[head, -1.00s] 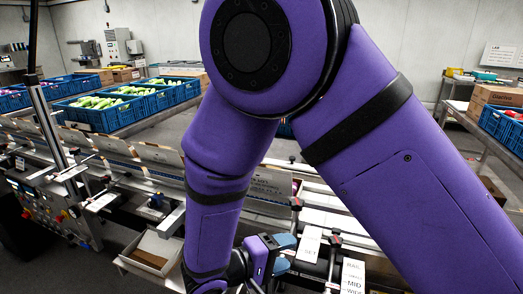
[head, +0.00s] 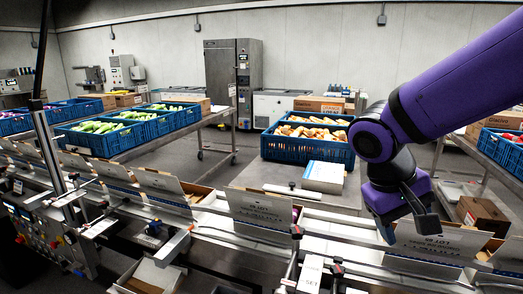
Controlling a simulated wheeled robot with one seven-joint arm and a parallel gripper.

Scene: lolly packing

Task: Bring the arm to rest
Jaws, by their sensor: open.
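My purple arm comes in from the upper right and bends down at the elbow. My gripper (head: 402,218) hangs from it on the right side of the head view, pointing down. It is open, and I see nothing held in it. It is in front of an open carton on the packing line; I cannot tell the gap between them.
Open cartons (head: 262,207) stand in a row along the packing line (head: 345,228). A blue crate of tan lollies (head: 308,150) stands on a table behind. More blue crates (head: 107,141) are at the left. A small box (head: 148,278) sits at the front.

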